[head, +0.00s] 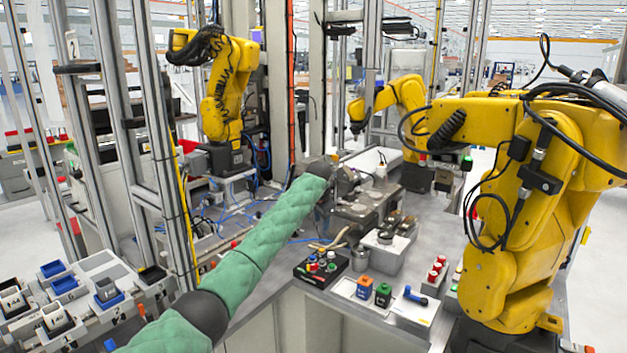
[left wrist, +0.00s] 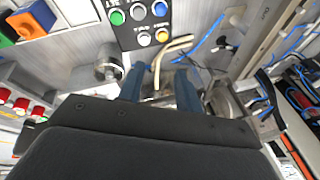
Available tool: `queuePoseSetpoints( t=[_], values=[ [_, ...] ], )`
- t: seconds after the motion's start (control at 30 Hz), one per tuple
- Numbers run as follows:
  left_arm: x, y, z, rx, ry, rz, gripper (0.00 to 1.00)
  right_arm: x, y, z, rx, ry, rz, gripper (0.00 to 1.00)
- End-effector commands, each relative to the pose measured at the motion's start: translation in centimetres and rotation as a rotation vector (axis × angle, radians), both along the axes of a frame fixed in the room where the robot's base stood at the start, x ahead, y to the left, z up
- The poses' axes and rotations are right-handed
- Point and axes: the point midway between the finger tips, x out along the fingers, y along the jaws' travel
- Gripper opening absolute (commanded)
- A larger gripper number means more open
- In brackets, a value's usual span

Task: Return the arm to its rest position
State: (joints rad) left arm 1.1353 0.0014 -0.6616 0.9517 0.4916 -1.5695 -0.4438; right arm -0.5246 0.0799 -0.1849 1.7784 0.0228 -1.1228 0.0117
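My left arm, in a green sleeve (head: 258,245), reaches from the lower left over the workbench (head: 300,290) in the head view. Its gripper (head: 338,186) is at the far end, small and partly hidden by the wrist, over the middle of the bench. In the left wrist view, the two blue fingers of my left gripper (left wrist: 161,88) stand apart with nothing held between them. A bent cream-coloured piece (left wrist: 176,45) shows beyond the fingertips, apart from them. My right arm and gripper are not in view.
A black button box (head: 320,268), an orange-and-blue block (head: 364,287), a green block (head: 383,295) and red-topped parts (head: 434,272) stand on the bench. A large yellow robot arm (head: 540,200) stands at the right. Trays with blue bins (head: 64,285) are at the left.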

Motion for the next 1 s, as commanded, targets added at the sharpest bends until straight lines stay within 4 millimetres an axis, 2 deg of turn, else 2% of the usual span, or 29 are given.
queuePoseSetpoints(
  t=[0.03, 0.3, 0.4, 0.47, 0.63, 0.73, 0.87, 1.0],
  values=[
    [0.3, -0.4, 1.5, -0.022, -0.046, 0.02, 0.35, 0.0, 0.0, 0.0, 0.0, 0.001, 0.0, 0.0],
    [1.4, -1.6, 9.2, -0.159, -0.277, 0.129, 0.35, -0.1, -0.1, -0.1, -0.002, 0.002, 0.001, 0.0],
    [1.0, -1.6, 10.4, -0.229, -0.353, 0.172, 0.35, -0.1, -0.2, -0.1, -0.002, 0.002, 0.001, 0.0],
    [0.8, -1.4, 10.5, -0.262, -0.383, 0.194, 0.35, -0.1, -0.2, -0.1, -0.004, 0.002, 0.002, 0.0],
    [-0.2, -0.7, 9.3, -0.341, -0.44, 0.247, 0.35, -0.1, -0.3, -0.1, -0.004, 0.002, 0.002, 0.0],
    [-1.2, 0.0, 7.5, -0.385, -0.462, 0.279, 0.35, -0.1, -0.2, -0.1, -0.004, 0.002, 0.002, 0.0],
    [-2.7, 1.4, 4.2, -0.434, -0.481, 0.324, 0.35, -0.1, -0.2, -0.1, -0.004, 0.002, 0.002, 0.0],
    [-4.8, 3.0, 0.0, -0.473, -0.487, 0.371, 0.35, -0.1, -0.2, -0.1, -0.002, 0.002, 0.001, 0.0]
  ],
)
